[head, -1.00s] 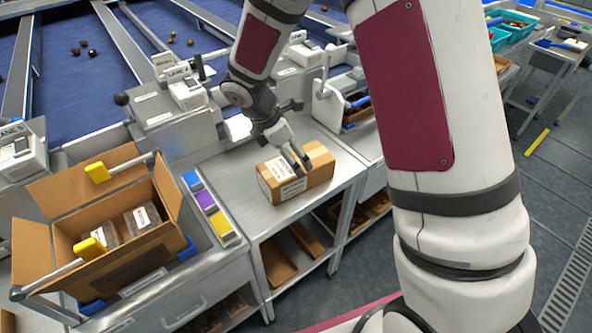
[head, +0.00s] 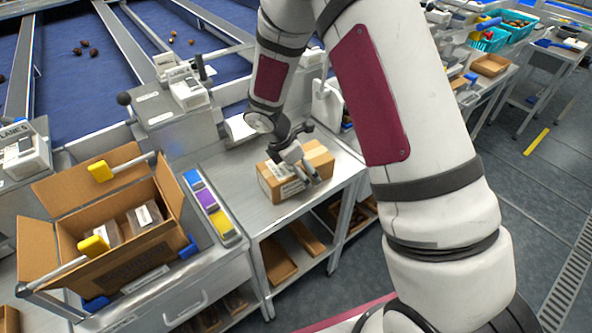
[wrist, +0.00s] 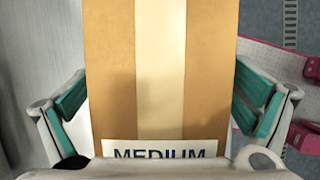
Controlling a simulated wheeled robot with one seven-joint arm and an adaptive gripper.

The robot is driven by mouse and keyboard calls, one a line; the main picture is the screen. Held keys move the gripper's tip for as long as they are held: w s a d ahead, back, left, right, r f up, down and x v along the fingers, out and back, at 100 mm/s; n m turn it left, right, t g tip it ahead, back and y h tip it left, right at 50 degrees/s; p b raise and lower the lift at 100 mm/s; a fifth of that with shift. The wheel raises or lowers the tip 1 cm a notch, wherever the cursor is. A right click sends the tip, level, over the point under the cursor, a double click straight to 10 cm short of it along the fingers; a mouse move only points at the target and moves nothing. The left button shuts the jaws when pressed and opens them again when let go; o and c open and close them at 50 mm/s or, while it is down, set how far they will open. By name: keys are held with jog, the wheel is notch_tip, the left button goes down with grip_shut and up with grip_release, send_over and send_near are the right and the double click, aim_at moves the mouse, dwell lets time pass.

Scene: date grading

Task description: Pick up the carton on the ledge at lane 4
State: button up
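The closed brown carton (head: 318,160) sits on the metal ledge (head: 251,211) by the lane 4 station. It has a white label on its near side in the head view. In the wrist view the carton (wrist: 112,70) fills the middle, with a pale tape strip and a label reading MEDIUM. My gripper (head: 304,174) is over the carton, pointing down. In the wrist view its teal-padded fingers (wrist: 160,104) are open, one on each side of the carton, with a narrow gap showing at each side. My fingers hide part of the carton in the head view.
An open carton (head: 150,262) with clear packs stands left of the ledge. A strip of blue, purple and yellow blocks (head: 211,208) lies between them. A grey weighing unit (head: 182,88) stands behind. Flat cardboard (head: 277,260) lies on the shelf below.

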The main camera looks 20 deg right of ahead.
jog(key=c, duration=1.6)
